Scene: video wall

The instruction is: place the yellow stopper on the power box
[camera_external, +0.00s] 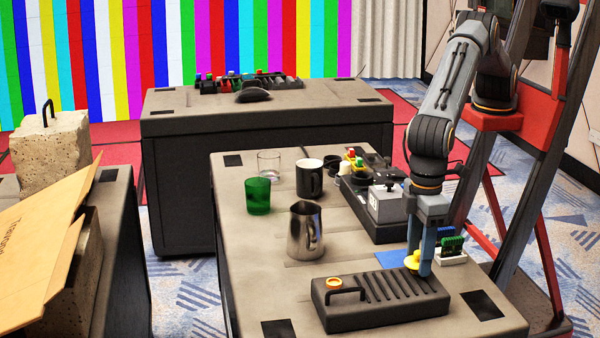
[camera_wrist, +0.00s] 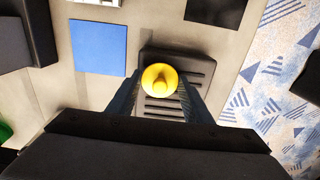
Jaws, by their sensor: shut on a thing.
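The yellow stopper (camera_external: 412,261) is between the fingers of my gripper (camera_external: 419,268), which is shut on it. In the wrist view the stopper (camera_wrist: 160,79) appears as a round yellow disc with a knob, between the fingertips (camera_wrist: 160,98). A low black ribbed box (camera_external: 390,300), which I take for the power box, lies at the table's front, with a handle and an orange-yellow ring (camera_external: 334,282) at its left end. The stopper is by the box's back right side in the external view. In the wrist view the box (camera_wrist: 190,62) shows behind the stopper; the height gap is unclear.
A blue square (camera_external: 391,259) lies behind the box. A small stand with green boards (camera_external: 452,250) is close right of my gripper. A metal pitcher (camera_external: 304,232), green cup (camera_external: 258,196), black mug (camera_external: 309,178) and clear glass (camera_external: 269,162) stand to the left. Black equipment (camera_external: 372,220) is behind.

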